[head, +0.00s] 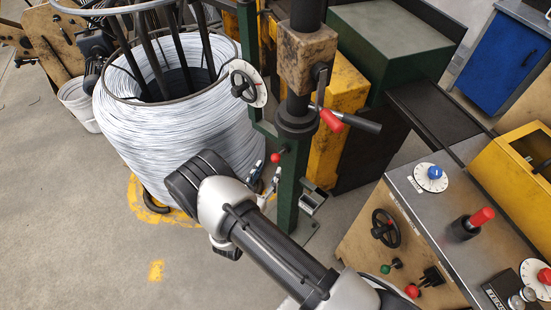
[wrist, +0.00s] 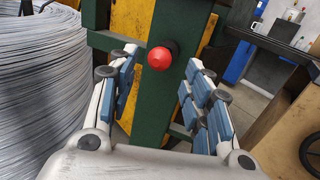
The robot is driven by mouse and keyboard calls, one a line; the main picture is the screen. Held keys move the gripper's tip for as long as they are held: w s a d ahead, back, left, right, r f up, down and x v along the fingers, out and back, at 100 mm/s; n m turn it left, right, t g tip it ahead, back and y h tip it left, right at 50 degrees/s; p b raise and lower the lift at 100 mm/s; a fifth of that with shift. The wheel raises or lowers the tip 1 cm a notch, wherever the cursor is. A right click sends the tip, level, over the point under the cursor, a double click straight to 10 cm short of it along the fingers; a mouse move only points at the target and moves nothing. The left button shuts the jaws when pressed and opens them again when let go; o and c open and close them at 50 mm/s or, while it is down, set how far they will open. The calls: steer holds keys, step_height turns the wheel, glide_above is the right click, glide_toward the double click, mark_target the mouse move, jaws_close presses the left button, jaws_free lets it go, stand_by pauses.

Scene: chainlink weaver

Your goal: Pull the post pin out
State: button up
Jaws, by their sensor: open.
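The post pin (head: 276,157) has a small red round knob and sticks out from the green post (head: 290,185). In the wrist view the pin's red knob (wrist: 159,58) faces me with a dark collar behind it. My gripper (head: 265,179) is open and empty in front of the post. In the wrist view my gripper (wrist: 162,62) has its blue-padded fingers spread left and right of the knob, with clear gaps on both sides. How far the fingertips are from the knob in depth is hard to tell.
A large coil of white wire (head: 130,135) stands left of the post. A dial with a handwheel (head: 245,84) and a red-tipped lever (head: 332,120) sit above the pin. A control console (head: 440,215) with knobs is at the right. Open floor (head: 60,220) lies at the left.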

mark_target(274, 161)
steer(key=b+x, duration=0.1)
steer(key=x, duration=0.6)
steer(key=shift+w+d, duration=0.1)
steer(key=shift+c, duration=0.4)
jaws_close()
